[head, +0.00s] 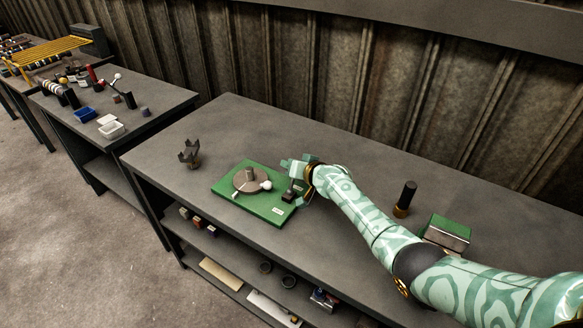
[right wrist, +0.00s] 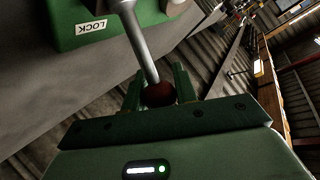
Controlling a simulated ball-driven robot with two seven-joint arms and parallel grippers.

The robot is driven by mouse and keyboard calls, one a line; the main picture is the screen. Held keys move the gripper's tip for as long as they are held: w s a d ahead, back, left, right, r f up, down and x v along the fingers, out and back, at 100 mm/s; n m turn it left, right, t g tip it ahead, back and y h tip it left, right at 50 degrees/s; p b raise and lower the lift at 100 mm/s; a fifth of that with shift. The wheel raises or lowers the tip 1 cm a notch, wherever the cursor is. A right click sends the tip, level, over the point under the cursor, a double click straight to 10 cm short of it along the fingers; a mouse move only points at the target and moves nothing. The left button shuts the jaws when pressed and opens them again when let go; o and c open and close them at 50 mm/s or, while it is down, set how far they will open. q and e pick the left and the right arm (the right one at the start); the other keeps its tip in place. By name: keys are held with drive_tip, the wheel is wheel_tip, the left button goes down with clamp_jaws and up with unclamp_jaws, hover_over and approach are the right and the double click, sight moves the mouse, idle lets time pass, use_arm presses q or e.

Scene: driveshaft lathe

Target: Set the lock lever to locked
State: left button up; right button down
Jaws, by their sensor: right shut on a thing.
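The lock lever (right wrist: 141,45) is a grey metal rod with a dark red ball knob (right wrist: 160,94). My right gripper (right wrist: 158,86) is shut on the knob, with one finger on each side of it. A white LOCK label (right wrist: 91,27) is on the green base beside the rod's foot. In the head view, my right gripper (head: 298,175) is at the right back edge of the green board (head: 262,208), above a small dark block (head: 289,196), and hides most of the lever. My left gripper is out of view.
The board carries a round metal disc (head: 250,181) and a white ball knob (head: 266,185). A dark forked stand (head: 189,153) is left of it. A black cylinder (head: 405,196) and a green and silver box (head: 447,232) stand to the right. The grey bench's back is clear.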

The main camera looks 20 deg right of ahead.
drive_tip(key=shift+d+f, duration=0.1)
drive_tip(key=shift+f, duration=0.05)
drive_tip(key=c, duration=1.1)
unclamp_jaws()
drive_tip(key=shift+s+r, duration=0.15)
drive_tip(key=shift+r, duration=0.05)
drive_tip(key=p+v, duration=0.8)
drive_tip(key=v, duration=0.7)
drive_tip(key=shift+s, duration=0.35)
drive_tip(key=shift+d, duration=0.1)
